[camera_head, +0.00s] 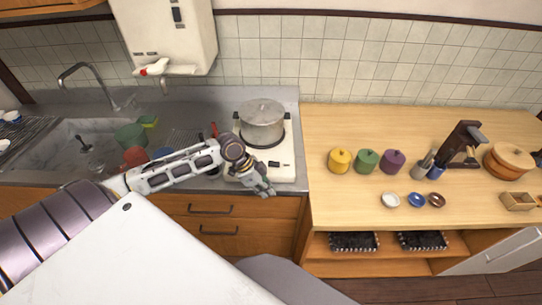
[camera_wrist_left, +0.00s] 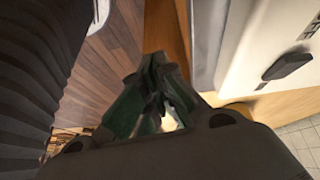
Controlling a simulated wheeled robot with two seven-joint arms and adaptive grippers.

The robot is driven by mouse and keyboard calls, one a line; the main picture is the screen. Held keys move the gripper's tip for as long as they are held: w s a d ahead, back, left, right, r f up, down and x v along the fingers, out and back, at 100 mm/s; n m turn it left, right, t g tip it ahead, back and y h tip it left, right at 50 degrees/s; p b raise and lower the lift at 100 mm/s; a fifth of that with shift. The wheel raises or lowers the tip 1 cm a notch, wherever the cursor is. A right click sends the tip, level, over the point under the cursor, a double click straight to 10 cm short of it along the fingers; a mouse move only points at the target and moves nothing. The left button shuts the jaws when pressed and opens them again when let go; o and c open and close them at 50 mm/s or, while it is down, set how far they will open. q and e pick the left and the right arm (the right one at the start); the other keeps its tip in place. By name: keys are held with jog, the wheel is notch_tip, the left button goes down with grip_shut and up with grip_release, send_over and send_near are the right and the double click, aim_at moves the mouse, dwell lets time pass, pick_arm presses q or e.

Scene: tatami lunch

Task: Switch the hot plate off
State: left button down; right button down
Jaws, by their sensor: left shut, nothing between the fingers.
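The white hot plate (camera_head: 286,173) sits on the counter with a lidded metal pot (camera_head: 262,122) on its dark burner. A small dark control (camera_head: 274,163) shows on its front part. My left gripper (camera_head: 267,191) is at the front edge of the hot plate, shut and empty. In the left wrist view, its fingers (camera_wrist_left: 160,90) show at the middle, and the white hot plate (camera_wrist_left: 262,45) fills the upper right with a dark raised switch (camera_wrist_left: 288,65) on it. The fingers are apart from the switch. My right gripper is not in view.
The wooden counter (camera_head: 330,205) to the right holds yellow, green and purple canisters and small bowls. Drawers (camera_head: 215,228) are below the hot plate.

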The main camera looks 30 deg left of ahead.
pick_arm(q)
jog(key=w+a+r+t, duration=0.1)
jog(key=w+a+r, duration=0.3)
jog(key=r, duration=0.3)
jog(key=w+a+r+h, duration=0.1)
jog(key=w+a+r, duration=0.4)
jog(key=r, duration=0.3)
jog(key=shift+w+a+r+t, duration=0.15)
jog(key=shift+a+r+t, duration=0.2)
jog(key=shift+a, duration=0.4)
jog(key=shift+f, duration=0.25)
send_over(278, 163)
jog(key=s+a, duration=0.1)
jog(key=a, duration=0.1)
jog(key=shift+s+a+f+p, duration=0.1)
jog(key=shift+f+p, duration=0.15)
jog(key=shift+f, duration=1.45)
jog(key=shift+s+a+f+p, duration=0.1)
jog(key=shift+f+p, duration=0.1)
jog(key=shift+f, duration=1.5)
jog(key=f, duration=0.3)
jog(key=shift+d+f+p, duration=0.2)
jog(key=shift+p, duration=0.1)
jog(key=shift+a+f, duration=0.1)
jog(key=shift+f, duration=0.7)
jog(key=shift+s+f+h, duration=0.1)
jog(key=shift+f+h, duration=0.15)
jog(key=shift+h, duration=0.05)
